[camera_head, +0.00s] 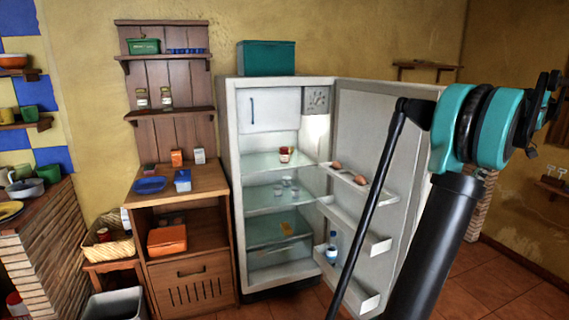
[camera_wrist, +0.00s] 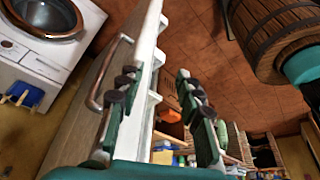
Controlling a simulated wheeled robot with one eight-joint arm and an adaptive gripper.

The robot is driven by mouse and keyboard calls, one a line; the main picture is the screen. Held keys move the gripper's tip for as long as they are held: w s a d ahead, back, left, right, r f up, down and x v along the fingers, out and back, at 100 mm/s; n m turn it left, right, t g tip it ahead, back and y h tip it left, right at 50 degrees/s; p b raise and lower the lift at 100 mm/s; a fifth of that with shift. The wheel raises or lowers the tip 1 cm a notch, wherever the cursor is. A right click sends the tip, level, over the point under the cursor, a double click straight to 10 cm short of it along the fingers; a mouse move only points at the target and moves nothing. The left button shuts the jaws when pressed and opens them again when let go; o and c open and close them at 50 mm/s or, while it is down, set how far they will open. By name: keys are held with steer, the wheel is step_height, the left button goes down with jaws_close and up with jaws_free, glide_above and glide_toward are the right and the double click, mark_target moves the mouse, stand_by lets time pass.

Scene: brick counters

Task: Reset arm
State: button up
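My arm (camera_head: 440,245) rises in front of the open fridge door in the head view, its upper end bent toward the right edge. My gripper (camera_wrist: 157,74) shows in the wrist view with its two dark-padded green fingers spread apart. I see nothing held between them. The white door (camera_wrist: 142,60) with a curved metal handle (camera_wrist: 106,75) lies beside and behind the left finger; whether they touch I cannot tell. In the head view the fridge (camera_head: 232,130) stands open, its door (camera_head: 375,110) swung right and partly hidden by my arm.
A wooden cabinet (camera_head: 188,255) and wall shelves (camera_head: 165,115) stand left of the fridge. A teal box (camera_head: 266,57) sits on the fridge. The wrist view shows a white washing machine (camera_wrist: 40,55) at left and a wooden barrel (camera_wrist: 272,35) at upper right. Tiled floor lies between.

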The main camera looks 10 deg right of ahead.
steer(key=w+a+f+m+h, duration=0.15)
steer(key=a+f, duration=0.35)
steer(key=a, duration=0.5)
steer(key=w+a+f+m, duration=0.15)
steer(key=a+f, duration=0.35)
steer(key=a, duration=0.5)
steer(key=w+a+f+m+h, duration=0.1)
steer(key=a+f+m, duration=0.1)
steer(key=a+f, duration=0.5)
steer(key=s+a+f+m, duration=0.1)
steer(key=s+a+f, duration=0.3)
steer(key=a, duration=0.3)
steer(key=s+a+f+m+t, duration=0.1)
steer(key=s+a+f+m, duration=0.1)
steer(key=s+a+f, duration=0.2)
steer(key=s+a+f+m, duration=0.1)
steer(key=s+a+f, duration=0.3)
steer(key=s+a, duration=0.3)
steer(key=a+h, duration=0.1)
steer(key=a, duration=0.1)
steer(key=shift+s+a+f+m, duration=0.2)
steer(key=shift+a+f+m, duration=0.15)
steer(key=shift+m, duration=0.05)
steer(key=shift+d, duration=0.1)
